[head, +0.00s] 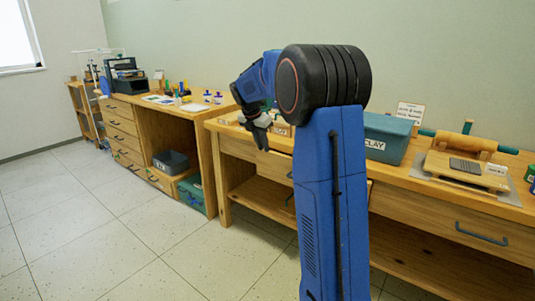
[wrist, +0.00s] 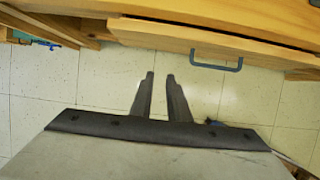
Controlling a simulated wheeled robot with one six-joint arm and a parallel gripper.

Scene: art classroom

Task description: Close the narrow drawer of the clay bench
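The clay bench (head: 440,190) is the wooden bench on the right in the head view. In the wrist view, a wooden drawer front (wrist: 150,35) with a blue-grey bar handle (wrist: 215,57) juts out from under the bench top. In the head view my arm hides much of this part of the bench, so how far the drawer is out is unclear. My gripper (head: 258,138) is by the bench's left front edge. In the wrist view its dark fingers (wrist: 160,76) are apart and empty, with floor between them. They are short of the drawer front, left of the handle.
A teal clay box (head: 386,138) and a board with a roller (head: 465,165) stand on the bench top. A wide drawer with a blue handle (head: 482,236) is at right. Another workbench (head: 150,120) stands at left, with a green box (head: 192,194) below. The tiled floor in front is clear.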

